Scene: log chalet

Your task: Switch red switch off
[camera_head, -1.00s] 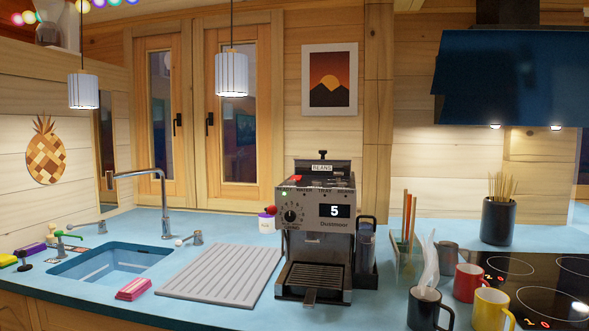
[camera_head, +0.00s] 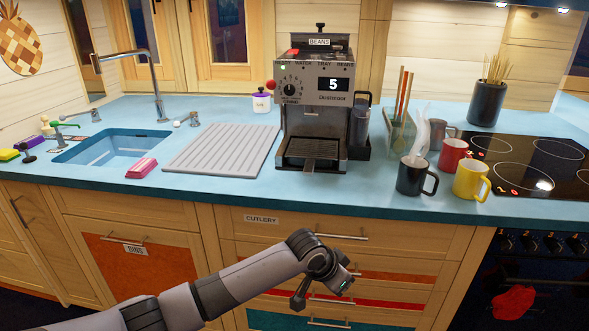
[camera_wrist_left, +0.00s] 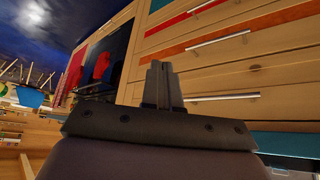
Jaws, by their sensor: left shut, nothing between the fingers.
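The coffee machine (camera_head: 314,105) stands on the blue counter in the head view, its display showing 5. A small red piece (camera_head: 293,51) on its top left looks like the red switch; it is too small to tell its position. A green light (camera_head: 283,68) is lit on its front. My left gripper (camera_head: 343,284) is low in front of the drawers, well below the counter and apart from the machine. Its fingers (camera_wrist_left: 161,75) are together and empty in the left wrist view. My right gripper is not in view.
A red knob (camera_head: 271,85) sticks out at the machine's left side. A ribbed drying mat (camera_head: 224,150) lies left of it. Black (camera_head: 411,178), red (camera_head: 453,154) and yellow (camera_head: 468,181) mugs stand right of it, near the hob (camera_head: 555,150). The drawer handles (camera_head: 342,237) protrude.

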